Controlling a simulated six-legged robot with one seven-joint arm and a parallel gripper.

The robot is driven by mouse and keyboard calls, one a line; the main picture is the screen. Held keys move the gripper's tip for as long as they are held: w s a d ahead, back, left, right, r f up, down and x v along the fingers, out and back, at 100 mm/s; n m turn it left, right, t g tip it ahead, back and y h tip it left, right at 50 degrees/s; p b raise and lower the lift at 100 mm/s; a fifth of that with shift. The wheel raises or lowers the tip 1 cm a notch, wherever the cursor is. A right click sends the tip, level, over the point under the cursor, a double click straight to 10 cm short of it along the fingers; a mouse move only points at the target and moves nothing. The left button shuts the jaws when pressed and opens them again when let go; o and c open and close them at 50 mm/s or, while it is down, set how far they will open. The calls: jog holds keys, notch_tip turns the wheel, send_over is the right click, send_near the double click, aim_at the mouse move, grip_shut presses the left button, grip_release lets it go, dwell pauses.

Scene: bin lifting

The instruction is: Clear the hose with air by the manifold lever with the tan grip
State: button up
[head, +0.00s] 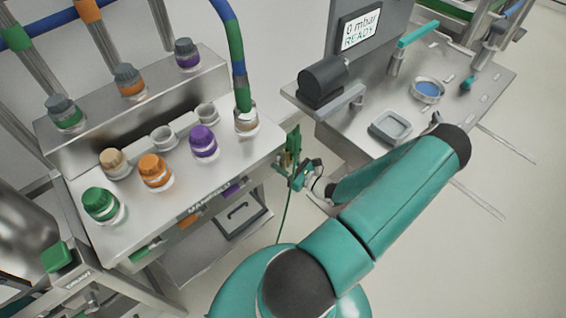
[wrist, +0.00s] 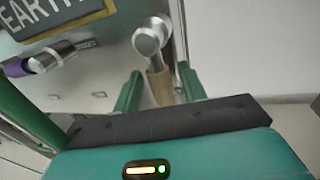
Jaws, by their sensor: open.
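In the wrist view a lever with a tan grip (wrist: 160,87) hangs down from a round metal hub (wrist: 150,38). My gripper (wrist: 160,74) is open, with one green finger on each side of the tan grip. I cannot tell whether either finger touches it. In the head view my gripper (head: 297,167) is beside the right end of the manifold (head: 195,192), below its top, and the tan-gripped lever cannot be made out there. The hose (head: 236,45), blue with a green section, comes down to a fitting at the manifold's right corner.
A purple-gripped lever (wrist: 18,67) lies left of my fingers. A bench (head: 470,85) on the right carries a display (head: 360,27) reading "0 mbar READY". Open floor lies to the right.

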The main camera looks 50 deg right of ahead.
jog(key=shift+w, duration=0.2)
grip_shut()
